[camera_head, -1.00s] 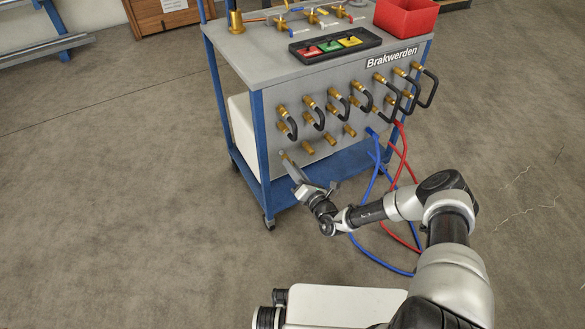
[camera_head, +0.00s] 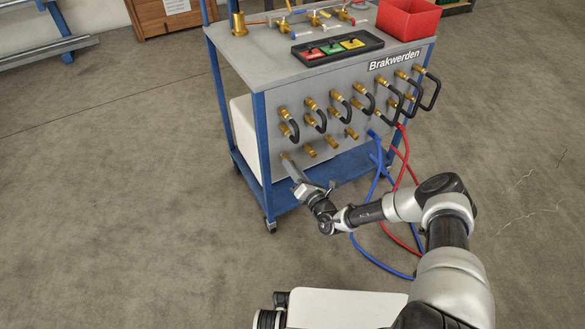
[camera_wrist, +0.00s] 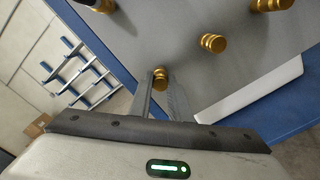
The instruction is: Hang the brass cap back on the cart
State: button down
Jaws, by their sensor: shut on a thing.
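The brass cap (camera_wrist: 160,74) is a small gold piece between the two grey finger ends of my gripper (camera_wrist: 160,86) in the wrist view. My gripper (camera_head: 287,159) is shut on it at the lower left of the cart's grey front panel (camera_head: 297,91). The cap sits in line with the lower row of brass fittings (camera_head: 332,142), left of them. My fingers hide part of it, and I cannot tell whether it touches the panel. The blue-framed cart (camera_head: 262,140) stands in front of me.
Black looped hoses (camera_head: 293,128) hang from brass fittings above my gripper. Red (camera_head: 406,160) and blue (camera_head: 374,185) hoses run from the panel's right to the floor near my arm. The cart's blue lower shelf (camera_head: 343,164) juts out below. The left floor is clear.

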jog(key=shift+w+a, duration=0.15)
jog(key=shift+w, duration=0.05)
jog(key=c, duration=1.6)
grip_release()
jog(key=shift+o, duration=0.6)
jog(key=o, duration=0.3)
jog(key=p+v, duration=0.3)
jog(key=v, duration=0.4)
jog(key=shift+s, duration=0.1)
